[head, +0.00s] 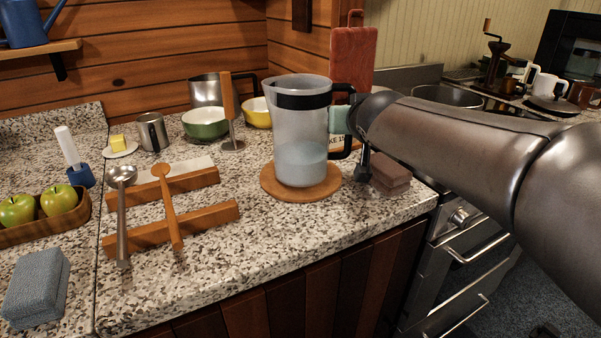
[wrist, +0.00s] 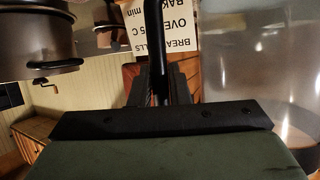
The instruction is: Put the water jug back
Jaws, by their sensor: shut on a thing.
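The water jug (head: 302,150) is a clear frosted pitcher with a dark band near its rim, a black handle and some water low inside. It is upright over the round wooden trivet (head: 268,187); I cannot tell whether its base touches. My gripper (head: 342,119) is shut on the black handle at the jug's right side. In the wrist view the handle (wrist: 158,45) runs up from between the fingers, and the jug's clear wall (wrist: 240,65) fills the right side. The fingertips are partly hidden there by the gripper's body.
A brown block (head: 390,175) lies right of the trivet near the counter edge. A red cutting board (head: 353,60) leans behind the jug. Green (head: 205,123) and yellow (head: 256,112) bowls stand behind left. A wooden rack (head: 170,232) with utensils is left. Counter in front is clear.

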